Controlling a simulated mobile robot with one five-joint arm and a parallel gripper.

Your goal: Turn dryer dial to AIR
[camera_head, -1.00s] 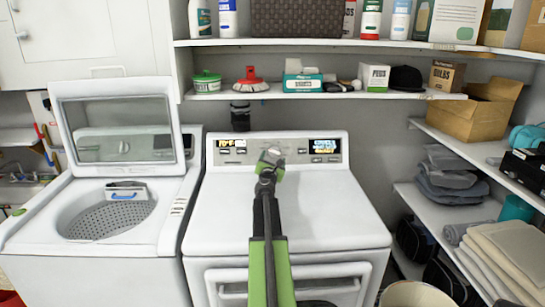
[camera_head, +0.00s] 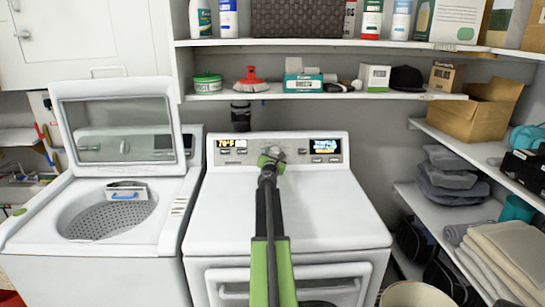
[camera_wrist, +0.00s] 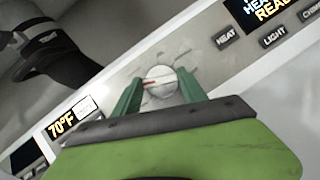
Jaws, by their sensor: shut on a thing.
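The dryer's dial (camera_wrist: 160,80) is a round silver-grey knob with a red mark. In the wrist view the mark points to the picture's left. My gripper (camera_wrist: 159,76) has one green finger on each side of the dial and is shut on it. In the head view my gripper (camera_head: 271,158) is at the middle of the dryer (camera_head: 315,205)'s control panel, and the dial is mostly hidden behind it. The panel's left display (camera_wrist: 62,127) reads 70°F. The right display (camera_wrist: 268,8) is partly cut off in the wrist view. Lettering around the dial is too small to read.
A washer (camera_head: 60,255) with its lid up stands on the left. A shelf (camera_head: 330,95) with boxes and brushes runs above the dryer. Side shelves (camera_head: 470,205) with folded cloths are on the right. The dryer top is clear apart from my arm.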

